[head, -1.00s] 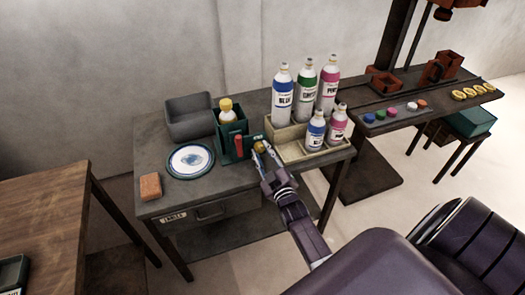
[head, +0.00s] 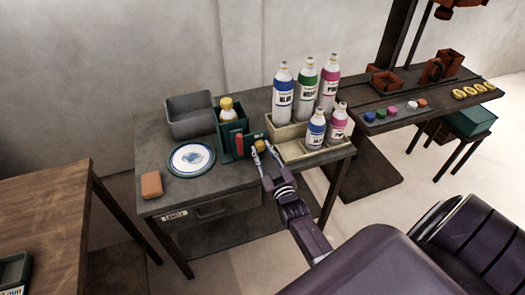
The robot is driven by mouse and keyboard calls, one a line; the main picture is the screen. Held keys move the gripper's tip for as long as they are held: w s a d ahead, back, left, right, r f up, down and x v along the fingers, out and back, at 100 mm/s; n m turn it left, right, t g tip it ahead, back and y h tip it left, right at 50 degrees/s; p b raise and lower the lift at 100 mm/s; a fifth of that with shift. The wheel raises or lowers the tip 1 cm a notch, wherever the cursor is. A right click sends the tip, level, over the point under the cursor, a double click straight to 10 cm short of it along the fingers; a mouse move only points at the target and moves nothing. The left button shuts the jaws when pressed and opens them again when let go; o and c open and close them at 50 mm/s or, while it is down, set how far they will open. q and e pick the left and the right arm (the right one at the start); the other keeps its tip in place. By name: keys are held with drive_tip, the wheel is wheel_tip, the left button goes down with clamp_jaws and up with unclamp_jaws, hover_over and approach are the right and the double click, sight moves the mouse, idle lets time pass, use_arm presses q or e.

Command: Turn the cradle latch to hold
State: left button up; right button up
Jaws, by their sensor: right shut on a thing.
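The green cradle (head: 231,150) stands on the grey table and holds a white bottle with a yellow cap (head: 226,104). A red piece (head: 237,140) shows at the cradle's front. A small yellow knob (head: 260,144) is at the cradle's right side, by a small green label (head: 255,135) too small to read. My right gripper (head: 265,149) reaches up from the front and is shut on the yellow knob, its fingers on either side. The fingers partly hide the knob. My left gripper is not in view.
A cream crate (head: 300,153) with several labelled bottles stands close to the right of the gripper. A grey bin (head: 190,117), a white-and-blue plate (head: 191,159) and an orange block (head: 151,185) lie to the left. The table's front strip is clear.

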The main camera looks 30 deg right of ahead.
drive_tip(key=shift+f, duration=0.1)
drive_tip(key=o, duration=1.2)
drive_tip(key=shift+c, duration=0.2)
drive_tip(key=v, duration=1.2)
